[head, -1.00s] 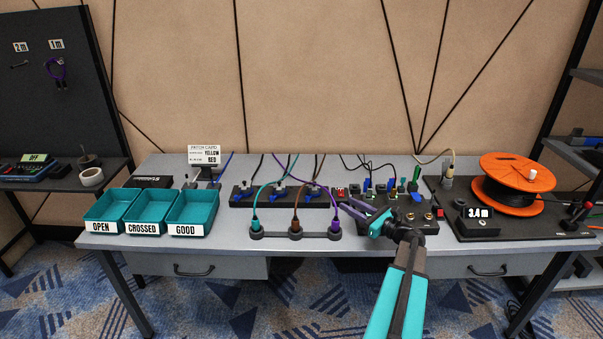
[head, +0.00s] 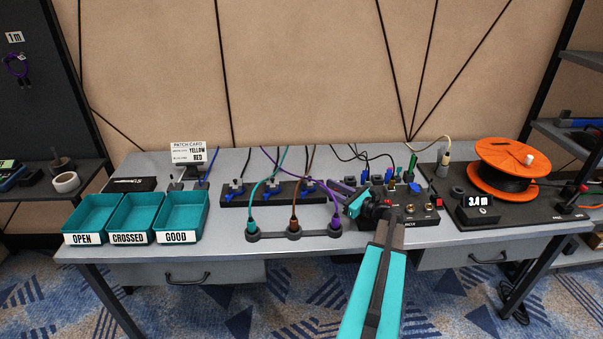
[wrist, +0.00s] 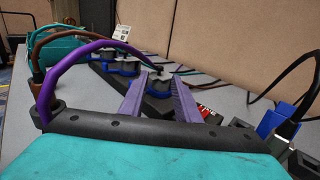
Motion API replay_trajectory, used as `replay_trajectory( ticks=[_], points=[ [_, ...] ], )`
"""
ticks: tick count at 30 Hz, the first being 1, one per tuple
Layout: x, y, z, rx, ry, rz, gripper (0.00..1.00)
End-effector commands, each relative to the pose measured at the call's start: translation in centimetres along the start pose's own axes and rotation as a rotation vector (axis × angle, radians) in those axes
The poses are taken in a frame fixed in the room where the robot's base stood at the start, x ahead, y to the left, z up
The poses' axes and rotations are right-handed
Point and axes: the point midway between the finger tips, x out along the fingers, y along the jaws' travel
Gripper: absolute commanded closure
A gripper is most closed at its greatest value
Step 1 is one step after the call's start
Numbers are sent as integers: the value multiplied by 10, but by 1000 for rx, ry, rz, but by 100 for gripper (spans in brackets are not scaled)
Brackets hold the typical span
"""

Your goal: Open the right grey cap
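The right grey cap (head: 308,185) sits at the right end of a black strip (head: 262,191) on the bench, with a blue piece in front of it. Two similar grey caps stand to its left. In the wrist view, a grey cap (wrist: 160,78) with blue below it shows between and beyond my fingertips, partly hidden by them. My gripper (head: 343,194) is at the strip's right end, pointing left. In the wrist view its two purple fingers (wrist: 156,92) are apart with nothing held between them. I cannot tell whether either finger touches the cap.
A dark holder (head: 294,234) with teal, brown and purple cables stands in front of the strip. The purple cable (wrist: 82,46) arches close beside my gripper. A black panel with plugs (head: 415,200) lies right. Teal bins (head: 182,215) stand left; an orange reel (head: 512,165) stands far right.

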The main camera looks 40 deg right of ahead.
Motion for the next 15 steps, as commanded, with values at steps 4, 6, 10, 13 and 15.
replay_trajectory(
  ticks=[4,6,10,13,15],
  points=[
    [0,0,0,0,0,-1,71],
    [0,0,0,0,0,-1,71],
    [4,-1,0,0,0,-1,71],
    [10,-1,1,0,-1,0,71],
    [17,-1,1,0,-1,0,71]
  ],
)
